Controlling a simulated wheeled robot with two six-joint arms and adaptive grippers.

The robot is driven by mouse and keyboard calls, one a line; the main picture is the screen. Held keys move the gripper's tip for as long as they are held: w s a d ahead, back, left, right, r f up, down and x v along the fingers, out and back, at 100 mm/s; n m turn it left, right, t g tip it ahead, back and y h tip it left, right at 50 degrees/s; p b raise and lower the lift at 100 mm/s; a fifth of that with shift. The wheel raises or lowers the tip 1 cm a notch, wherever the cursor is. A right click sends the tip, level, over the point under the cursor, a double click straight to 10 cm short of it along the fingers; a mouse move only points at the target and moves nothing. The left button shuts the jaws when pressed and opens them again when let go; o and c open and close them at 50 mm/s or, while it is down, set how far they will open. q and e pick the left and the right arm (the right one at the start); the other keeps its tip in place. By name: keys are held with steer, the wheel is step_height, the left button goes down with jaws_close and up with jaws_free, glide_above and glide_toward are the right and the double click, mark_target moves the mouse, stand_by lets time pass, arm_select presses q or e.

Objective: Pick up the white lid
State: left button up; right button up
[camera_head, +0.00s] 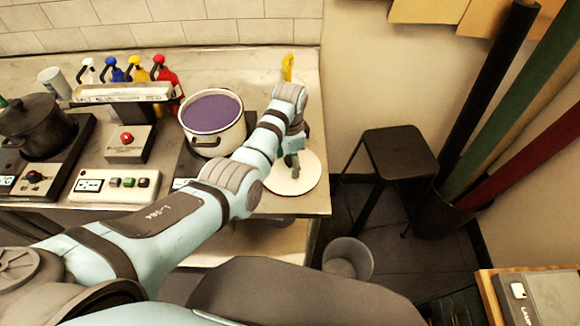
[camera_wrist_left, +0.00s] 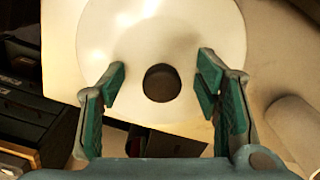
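The white lid (camera_head: 304,184) is a round disc lying flat on the right end of the counter, near its front edge. My left gripper (camera_head: 292,165) is over the lid. The left gripper (camera_wrist_left: 162,90) is open there, with one green-padded finger on each side of the knob and a gap on both sides. In the head view the knob is hidden by my gripper. My right gripper is not in view.
A white pot (camera_head: 240,133) with purple contents stands left of the lid. A yellow object (camera_head: 288,67) lies behind my left wrist. A dark stool (camera_head: 401,153) and a bin (camera_head: 347,259) stand on the floor beyond the counter's right edge.

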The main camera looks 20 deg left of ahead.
arm_select(q)
steer(key=c, duration=0.6)
jaws_close()
